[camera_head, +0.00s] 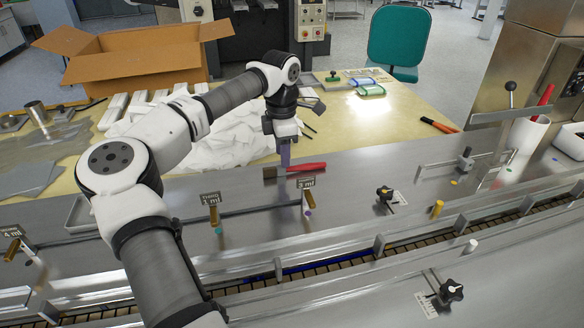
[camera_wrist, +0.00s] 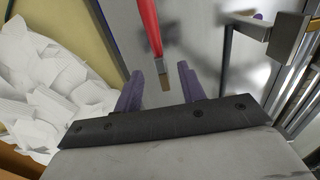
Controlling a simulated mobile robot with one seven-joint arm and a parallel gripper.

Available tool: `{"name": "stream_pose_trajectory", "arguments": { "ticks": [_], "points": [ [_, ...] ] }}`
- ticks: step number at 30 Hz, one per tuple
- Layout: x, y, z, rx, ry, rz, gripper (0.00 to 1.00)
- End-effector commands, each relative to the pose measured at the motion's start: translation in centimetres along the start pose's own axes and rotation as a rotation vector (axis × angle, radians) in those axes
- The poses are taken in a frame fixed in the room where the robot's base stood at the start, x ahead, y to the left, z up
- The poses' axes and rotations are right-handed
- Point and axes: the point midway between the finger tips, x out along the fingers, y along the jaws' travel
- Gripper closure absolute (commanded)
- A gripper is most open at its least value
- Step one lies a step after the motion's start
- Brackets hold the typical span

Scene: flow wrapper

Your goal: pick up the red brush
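The red brush (camera_head: 306,167) lies on the steel machine top, close to the table's edge, with a small brown block-like part at its left end. In the wrist view the red brush (camera_wrist: 147,24) enters from the top edge, and its brown end shows between my fingers in the picture. My gripper (camera_head: 286,157) points down just beside the left part of the brush. In the wrist view its two purple fingers (camera_wrist: 160,84) are apart with nothing held between them. I cannot tell how high the fingertips are above the steel.
White crumpled sheets (camera_head: 222,138) and a cardboard box (camera_head: 135,55) are on the yellow table behind. A small post with a number sign (camera_head: 306,183) stands just in front of the brush. A white cup (camera_head: 524,140) holding a red-handled item stands at right.

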Motion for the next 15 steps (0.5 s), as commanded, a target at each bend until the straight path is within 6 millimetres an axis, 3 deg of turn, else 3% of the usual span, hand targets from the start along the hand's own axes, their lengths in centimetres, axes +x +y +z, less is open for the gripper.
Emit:
{"name": "stream_pose_trajectory", "arguments": {
  "ticks": [9, 15],
  "points": [
    [4.2, 0.0, -0.2, 0.002, 0.000, -0.002, 0.60],
    [4.5, 0.0, -0.2, 0.002, 0.001, 0.000, 0.60]
  ]
}}
